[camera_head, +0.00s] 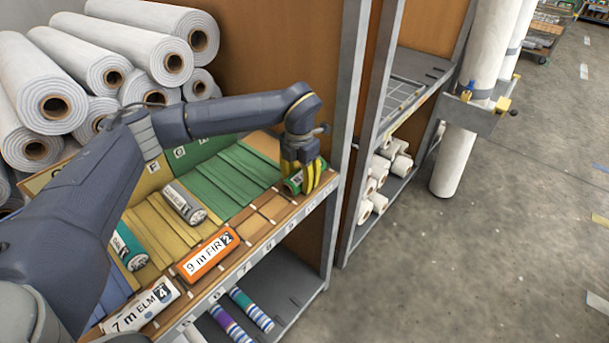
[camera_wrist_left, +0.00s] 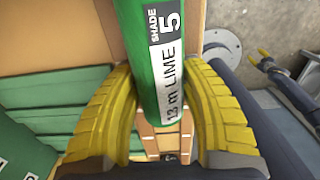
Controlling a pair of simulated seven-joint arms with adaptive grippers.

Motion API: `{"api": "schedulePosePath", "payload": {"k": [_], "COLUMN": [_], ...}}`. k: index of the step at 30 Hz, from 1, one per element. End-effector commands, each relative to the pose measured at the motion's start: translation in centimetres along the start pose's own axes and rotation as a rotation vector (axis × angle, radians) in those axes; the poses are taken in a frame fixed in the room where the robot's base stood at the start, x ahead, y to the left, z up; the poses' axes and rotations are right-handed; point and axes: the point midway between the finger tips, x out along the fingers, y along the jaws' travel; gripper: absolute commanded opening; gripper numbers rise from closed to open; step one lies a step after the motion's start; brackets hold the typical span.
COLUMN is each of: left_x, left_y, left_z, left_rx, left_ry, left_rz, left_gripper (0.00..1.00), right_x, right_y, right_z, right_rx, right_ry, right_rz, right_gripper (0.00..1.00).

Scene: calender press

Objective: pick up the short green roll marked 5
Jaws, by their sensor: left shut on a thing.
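The short green roll (camera_wrist_left: 147,60) fills the upper middle of the left wrist view, with a label reading "SHADE 5" and "13 m LIME". In the head view the green roll (camera_head: 293,183) shows partly between the yellow fingers, at the right end of the slatted shelf. My left gripper (camera_head: 306,176) is shut on it, with one yellow finger on each side of the roll in the wrist view (camera_wrist_left: 160,110). From these views I cannot tell whether the roll touches the shelf.
On the slatted shelf (camera_head: 262,222) lie a grey roll (camera_head: 184,203), an orange roll (camera_head: 208,254), a teal roll (camera_head: 128,246) and a white roll (camera_head: 141,306). A grey upright post (camera_head: 347,90) stands close right of my gripper. Large white rolls (camera_head: 110,65) are stacked behind.

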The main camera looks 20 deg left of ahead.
Motion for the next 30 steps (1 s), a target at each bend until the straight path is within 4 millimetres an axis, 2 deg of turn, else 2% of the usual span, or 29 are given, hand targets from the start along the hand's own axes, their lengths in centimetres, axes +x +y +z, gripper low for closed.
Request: {"api": "schedulePosePath", "payload": {"k": [1, 3, 11, 17, 23, 30], "left_x": [0.0, 0.0, 0.0, -0.8, -3.7, -8.8], "left_y": [0.0, 0.0, 0.0, -0.2, -0.2, -0.4], "left_z": [0.0, 0.0, 0.0, -0.2, -0.1, 0.1], "left_rx": [0.0, 0.0, 0.0, 0.004, 0.006, 0.01], "left_ry": [0.0, 0.0, 0.0, -0.001, -0.004, -0.004], "left_rz": [0.0, 0.0, 0.0, 0.0, 0.002, 0.002], "left_gripper": [0.2, 0.14, 0.13, 0.13, 0.13, 0.13], "right_x": [0.0, 0.0, 0.0, 0.0, 0.0, 0.0], "right_y": [0.1, 0.1, 0.4, 0.4, 0.4, 0.4], "right_z": [0.0, 0.0, 0.1, 0.1, 0.1, 0.0], "right_rx": [0.0, -0.001, -0.002, -0.002, -0.002, -0.002], "right_ry": [0.0, 0.0, -0.001, -0.001, 0.0, 0.0], "right_rz": [0.001, 0.001, 0.004, 0.004, 0.004, 0.003], "right_gripper": [0.44, 0.44, 0.44, 0.44, 0.44, 0.44]}}
